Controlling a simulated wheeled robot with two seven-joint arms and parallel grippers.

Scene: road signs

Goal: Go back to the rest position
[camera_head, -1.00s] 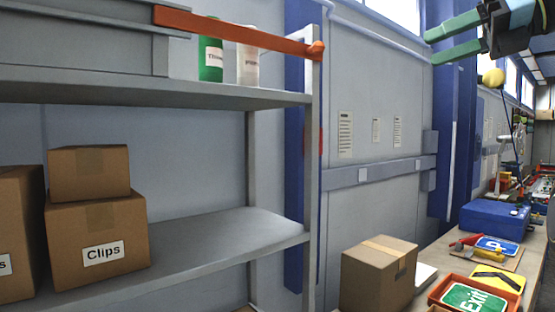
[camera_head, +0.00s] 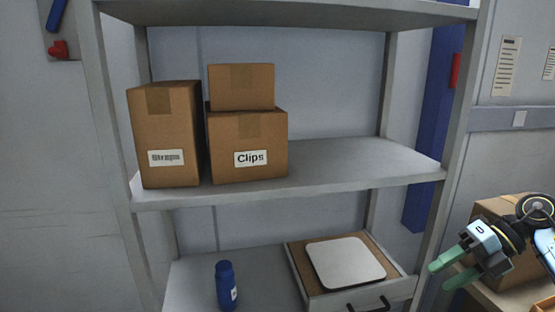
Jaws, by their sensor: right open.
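My right gripper (camera_head: 438,276) shows at the lower right. Its green fingers point left and are apart, with nothing between them. It is in front of the shelf's right post and a cardboard box (camera_head: 488,213) on the bench, which it partly hides. I cannot tell whether it touches them. My left gripper is not in view.
A grey shelf unit (camera_head: 400,162) fills the middle. Its middle board holds the Straps box (camera_head: 165,120), the Clips box (camera_head: 262,125) and a smaller box (camera_head: 240,85). Below are a blue bottle (camera_head: 226,285) and a drawer (camera_head: 360,299) with a white square item (camera_head: 345,260).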

